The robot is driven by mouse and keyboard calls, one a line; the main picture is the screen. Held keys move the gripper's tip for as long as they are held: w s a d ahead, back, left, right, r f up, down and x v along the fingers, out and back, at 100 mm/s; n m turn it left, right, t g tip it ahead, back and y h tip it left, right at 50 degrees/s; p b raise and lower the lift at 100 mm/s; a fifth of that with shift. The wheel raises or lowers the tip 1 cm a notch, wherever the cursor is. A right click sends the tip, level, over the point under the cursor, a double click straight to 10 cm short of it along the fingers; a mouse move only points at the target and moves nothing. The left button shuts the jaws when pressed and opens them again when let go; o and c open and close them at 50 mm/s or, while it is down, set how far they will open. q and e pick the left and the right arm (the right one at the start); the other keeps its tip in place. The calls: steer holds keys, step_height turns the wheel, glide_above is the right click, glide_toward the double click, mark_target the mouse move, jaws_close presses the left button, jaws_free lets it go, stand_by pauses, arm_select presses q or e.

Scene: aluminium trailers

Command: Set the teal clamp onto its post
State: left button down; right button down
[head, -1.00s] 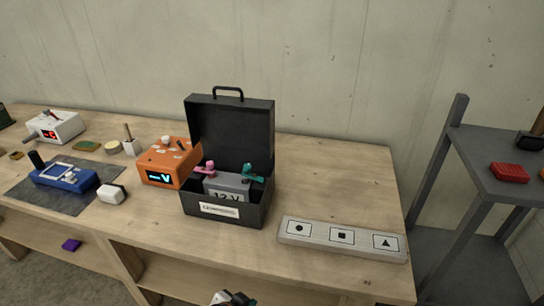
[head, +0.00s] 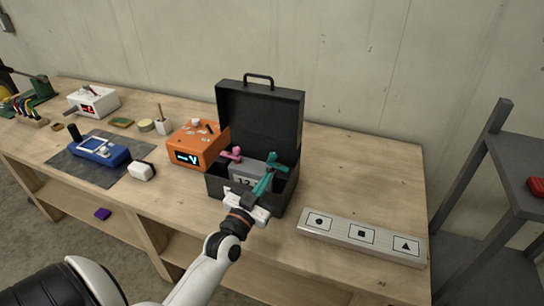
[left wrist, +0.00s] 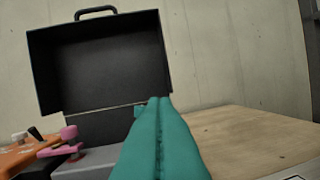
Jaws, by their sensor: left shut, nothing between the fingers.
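The teal clamp (head: 278,161) is at the right end of the grey 12 V battery (head: 250,168), inside the open black case (head: 285,185). I cannot tell how it sits on the post, which is hidden. My left gripper (head: 266,178) reaches over the front of the case, its long teal fingers shut and empty, tips just short of the clamp in the picture. In the left wrist view the shut fingers (left wrist: 158,100) hide most of the clamp; a small teal piece (left wrist: 139,109) shows at their left. My right gripper is out of view.
A pink clamp (head: 232,154) sits at the battery's left end. The raised lid (head: 262,115) stands behind. An orange meter (head: 197,145) is left of the case. A grey plate with symbols (head: 362,237) lies to the right; the bench behind it is clear.

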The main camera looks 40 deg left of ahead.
arm_select(q)
steer(key=a+r+y, duration=0.2)
step_height(320, 180, up, 2)
steer(key=p, duration=0.3)
glide_above(271, 157)
steer(key=s+d, duration=0.1)
step_height(271, 157, down, 3)
steer(key=shift+w+a+r+n+t, duration=0.1)
steer(key=shift+a+r+n+t, duration=0.1)
steer(key=shift+n+t, duration=0.2)
steer(key=shift+f, duration=0.55)
